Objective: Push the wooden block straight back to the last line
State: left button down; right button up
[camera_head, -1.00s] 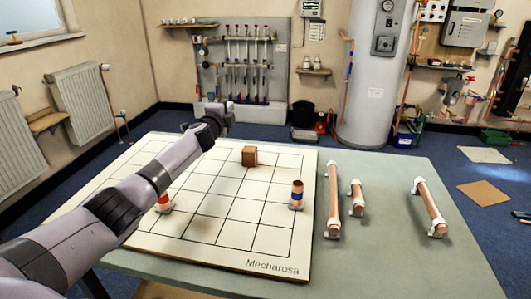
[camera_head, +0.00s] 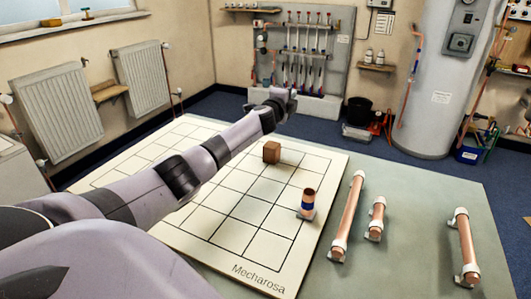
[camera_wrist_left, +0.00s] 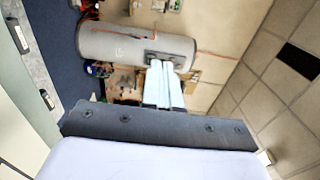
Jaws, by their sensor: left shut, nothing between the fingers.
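The wooden block (camera_head: 271,153) is a small brown cube. It stands upright on the white grid board (camera_head: 238,237), towards the far part of the ruled squares. My left arm crosses the board from the lower left and hides part of the grid. My left gripper (camera_head: 290,93) is at the arm's far end, above and beyond the block in the picture, apart from it. In the left wrist view my left gripper (camera_wrist_left: 164,84) is shut with nothing between its fingers; the block is not seen there. My right gripper is not in view.
A short copper piece with a blue band (camera_head: 308,203) stands on the board's right side. Copper pipes in white clips, a long one (camera_head: 348,215), a short one (camera_head: 376,218) and another (camera_head: 464,245), lie on the green table (camera_head: 415,190). A grey cylinder tank (camera_head: 445,90) stands behind.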

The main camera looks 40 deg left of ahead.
pick_arm(q)
jog(key=p, duration=0.5)
send_over(268, 149)
jog(key=v, duration=0.4)
notch_tip(268, 149, down, 10)
jog(key=shift+s+r+b, duration=0.1)
jog(key=shift+r+b, duration=0.05)
jog(key=shift+b, duration=0.8)
jog(key=shift+w+a, duration=0.15)
jog(key=shift+w, duration=0.3)
